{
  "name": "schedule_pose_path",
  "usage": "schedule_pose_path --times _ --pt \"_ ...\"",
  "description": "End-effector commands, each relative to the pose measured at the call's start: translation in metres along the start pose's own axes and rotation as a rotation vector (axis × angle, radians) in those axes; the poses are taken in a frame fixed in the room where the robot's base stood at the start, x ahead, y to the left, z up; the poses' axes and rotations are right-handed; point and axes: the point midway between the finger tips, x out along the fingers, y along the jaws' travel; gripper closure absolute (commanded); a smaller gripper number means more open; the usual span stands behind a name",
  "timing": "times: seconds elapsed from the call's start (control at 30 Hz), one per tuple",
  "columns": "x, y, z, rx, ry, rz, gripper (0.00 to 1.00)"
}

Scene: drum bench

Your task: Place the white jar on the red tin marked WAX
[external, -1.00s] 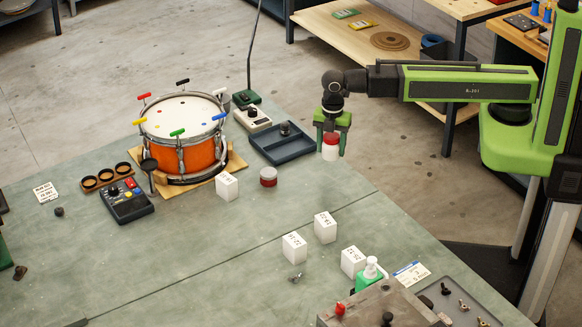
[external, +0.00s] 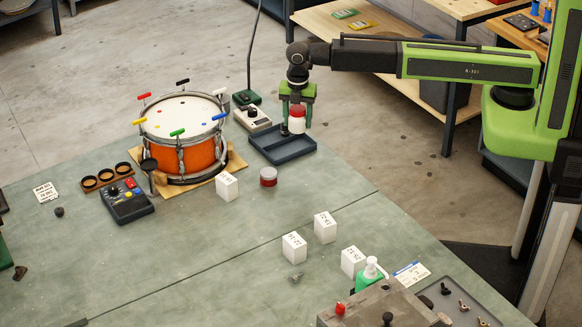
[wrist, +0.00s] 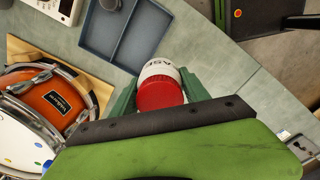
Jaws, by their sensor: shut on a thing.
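The white jar (external: 297,125) has a red lid and is held in my gripper (external: 296,131). In the wrist view the jar (wrist: 157,70) sits between the green fingers, its red lid towards the camera and part of a dark label ending in "ASE" showing. My gripper is shut on it, above the dark blue tray in the external view. A small round tin (external: 268,177) with a red side and greyish top stands on the bench, nearer the camera and left of the jar. Its marking is too small to read. I cannot make the tin out in the wrist view.
The blue divided tray (external: 283,152) lies under the gripper. A drum (external: 184,155) with coloured keys stands to the left. White blocks (external: 227,187) (external: 325,228) stand near the tin and further right. A green bottle (external: 370,275) is at the front. Bench right of the tin is clear.

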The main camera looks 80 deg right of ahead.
Motion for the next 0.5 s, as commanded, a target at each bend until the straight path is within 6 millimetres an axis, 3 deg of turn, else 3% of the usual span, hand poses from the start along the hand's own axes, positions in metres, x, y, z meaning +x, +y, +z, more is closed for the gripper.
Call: schedule_pose_path --times 0.03,0.17,0.37,0.5 --pt "-0.011 0.021 -0.004 -0.005 0.0 0.0 0.96" --pt "-0.024 0.042 -0.009 -0.008 0.0 0.0 0.96" --pt "-0.023 0.037 -0.011 -0.01 0.0 0.0 0.96" --pt "-0.004 0.044 -0.032 -0.013 0.0 0.0 0.96"
